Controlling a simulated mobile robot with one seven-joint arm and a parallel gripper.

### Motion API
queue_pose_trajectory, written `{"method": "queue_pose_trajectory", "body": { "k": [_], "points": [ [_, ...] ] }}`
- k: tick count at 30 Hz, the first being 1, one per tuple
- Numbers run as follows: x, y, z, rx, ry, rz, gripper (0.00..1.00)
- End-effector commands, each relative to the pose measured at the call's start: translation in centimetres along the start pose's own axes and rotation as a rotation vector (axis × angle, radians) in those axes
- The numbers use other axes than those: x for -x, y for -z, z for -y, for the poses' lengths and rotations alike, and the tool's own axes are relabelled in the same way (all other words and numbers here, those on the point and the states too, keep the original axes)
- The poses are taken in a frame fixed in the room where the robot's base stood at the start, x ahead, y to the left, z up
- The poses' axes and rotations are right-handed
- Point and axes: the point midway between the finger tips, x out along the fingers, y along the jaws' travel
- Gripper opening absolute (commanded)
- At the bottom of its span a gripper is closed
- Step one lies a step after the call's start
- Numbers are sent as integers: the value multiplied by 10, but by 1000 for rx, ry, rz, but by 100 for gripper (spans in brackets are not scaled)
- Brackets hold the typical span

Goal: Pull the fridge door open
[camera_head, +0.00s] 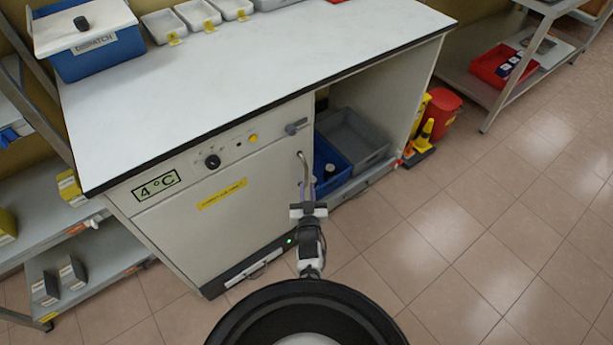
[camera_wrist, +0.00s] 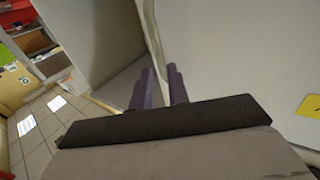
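The fridge is the white front marked 4 °C (camera_head: 157,184) under the left part of the counter. Its door (camera_head: 215,225) looks flush with the front, and a slight gap cannot be ruled out. The slim upright metal handle (camera_head: 303,160) is at the door's right edge. My gripper (camera_head: 306,192) is at the handle's lower part. In the wrist view the two purple fingers (camera_wrist: 162,82) stand on either side of the handle (camera_wrist: 153,35), which fills the narrow gap between them. The exact contact is partly hidden.
Right of the fridge is an open bay with a blue crate (camera_head: 326,165) and a grey crate (camera_head: 353,140). Yellow signs (camera_head: 423,135) and a red bucket (camera_head: 443,105) stand beyond it. The tiled floor in front is clear. A shelf (camera_head: 85,265) stands at the left.

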Motion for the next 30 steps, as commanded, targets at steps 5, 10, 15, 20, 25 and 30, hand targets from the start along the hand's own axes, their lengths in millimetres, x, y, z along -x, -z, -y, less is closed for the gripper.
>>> {"method": "queue_pose_trajectory", "body": {
  "k": [5, 10, 15, 20, 25, 30],
  "points": [
    [-37, -3, 0, 2, 0, -2, 17],
    [-59, -2, 0, 1, 0, -1, 17],
    [-67, -1, 0, 1, 0, 1, 17],
    [-68, 0, 0, 1, 0, 1, 17],
    [-68, 0, 0, 1, 0, 1, 8],
    [-68, 0, 0, 1, 0, 1, 0]
  ]
}}
